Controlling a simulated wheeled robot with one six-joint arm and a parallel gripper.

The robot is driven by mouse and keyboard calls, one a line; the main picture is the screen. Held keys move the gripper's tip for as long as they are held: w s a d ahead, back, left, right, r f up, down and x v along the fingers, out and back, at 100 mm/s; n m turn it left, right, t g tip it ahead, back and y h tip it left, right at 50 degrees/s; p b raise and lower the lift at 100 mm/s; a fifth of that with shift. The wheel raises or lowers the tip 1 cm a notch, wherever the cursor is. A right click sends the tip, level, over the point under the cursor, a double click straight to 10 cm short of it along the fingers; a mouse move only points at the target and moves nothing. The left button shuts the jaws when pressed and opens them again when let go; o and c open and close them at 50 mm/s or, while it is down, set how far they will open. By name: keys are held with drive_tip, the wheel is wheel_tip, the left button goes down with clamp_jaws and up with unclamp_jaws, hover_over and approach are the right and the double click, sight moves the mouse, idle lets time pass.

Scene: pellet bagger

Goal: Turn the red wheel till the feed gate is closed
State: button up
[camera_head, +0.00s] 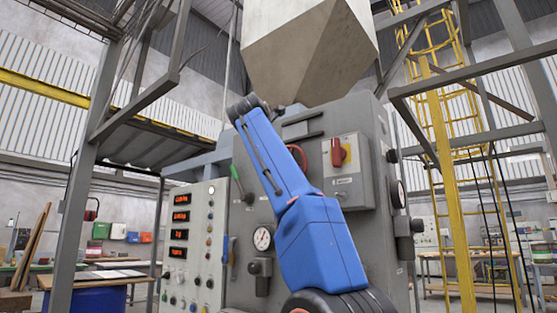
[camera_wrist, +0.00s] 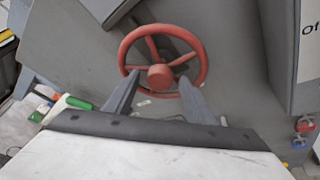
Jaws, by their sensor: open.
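The red wheel (camera_wrist: 160,76) is a spoked handwheel on the grey machine face. In the wrist view it sits upper middle, just beyond my gripper (camera_wrist: 154,92). My gripper is open and empty, with its two fingers apart and their tips overlapping the lower rim in the picture. I cannot tell whether they touch it. In the head view, my blue arm covers most of the wheel; only a red arc of rim (camera_head: 298,156) shows beside it. My gripper is hidden there. I cannot make out the feed gate in either view.
A control panel (camera_head: 196,240) with red displays stands left. A large hopper (camera_head: 310,50) hangs above. A yellow ladder (camera_head: 450,190) stands right.

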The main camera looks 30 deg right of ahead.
drive_tip(key=v, duration=1.7)
drive_tip(key=shift+s+a+f, duration=0.1)
drive_tip(key=shift+f, duration=0.05)
idle(0.4)
